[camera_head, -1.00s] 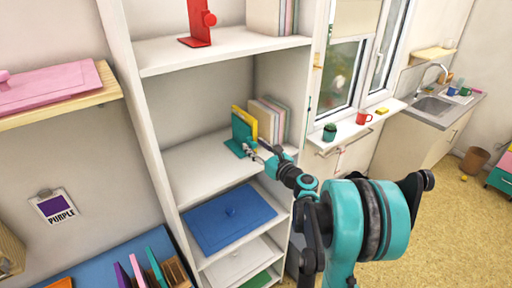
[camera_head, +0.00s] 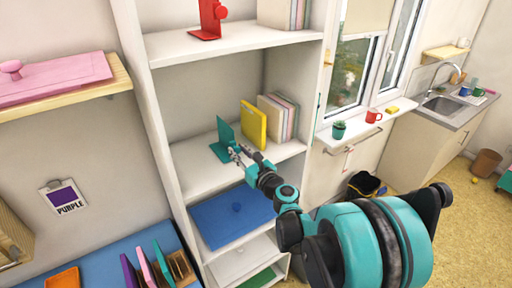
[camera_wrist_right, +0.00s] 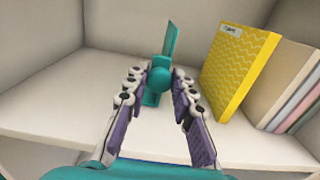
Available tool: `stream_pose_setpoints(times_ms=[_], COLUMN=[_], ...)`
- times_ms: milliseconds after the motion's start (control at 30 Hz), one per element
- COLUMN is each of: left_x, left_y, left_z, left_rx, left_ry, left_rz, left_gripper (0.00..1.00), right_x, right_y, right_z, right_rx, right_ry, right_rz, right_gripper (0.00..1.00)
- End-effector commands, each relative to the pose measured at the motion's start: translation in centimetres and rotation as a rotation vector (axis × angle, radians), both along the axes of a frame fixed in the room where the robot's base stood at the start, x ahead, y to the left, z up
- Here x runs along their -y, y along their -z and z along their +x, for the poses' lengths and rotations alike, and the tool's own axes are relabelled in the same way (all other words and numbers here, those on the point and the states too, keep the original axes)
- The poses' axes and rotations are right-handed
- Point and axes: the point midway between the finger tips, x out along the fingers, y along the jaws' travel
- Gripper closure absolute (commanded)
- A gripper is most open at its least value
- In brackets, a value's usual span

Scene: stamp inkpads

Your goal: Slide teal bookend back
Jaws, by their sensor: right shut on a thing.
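The teal bookend (camera_head: 224,134) stands upright on the middle shelf of the white bookcase, left of a yellow book (camera_head: 254,124). In the right wrist view the bookend (camera_wrist_right: 169,42) shows its upright plate edge-on, with a round teal knob facing me. My right gripper (camera_head: 236,153) reaches in from the front. In the right wrist view its fingers (camera_wrist_right: 159,88) stand either side of the knob, shut on it. My left gripper is not in view.
Several pale books (camera_head: 283,115) stand right of the yellow book against the side wall. The shelf (camera_head: 195,170) is bare to the left of the bookend.

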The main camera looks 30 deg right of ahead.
Motion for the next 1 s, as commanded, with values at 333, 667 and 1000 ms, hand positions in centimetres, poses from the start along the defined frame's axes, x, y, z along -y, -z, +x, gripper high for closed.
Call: stream_pose_setpoints(times_ms=[333,667,1000], left_x=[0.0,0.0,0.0], left_y=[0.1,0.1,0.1], left_z=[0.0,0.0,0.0], left_rx=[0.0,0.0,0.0], left_ry=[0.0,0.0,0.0], left_rz=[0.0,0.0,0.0], left_gripper=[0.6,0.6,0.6], right_x=[-2.2,-2.2,-2.0], right_y=[-0.1,-0.1,-0.1], right_z=[-0.2,-0.2,-1.4], right_rx=[0.001,0.001,0.0], right_ry=[0.0,0.0,0.001], right_rz=[0.001,0.001,0.0], right_gripper=[1.0,0.55,0.55])
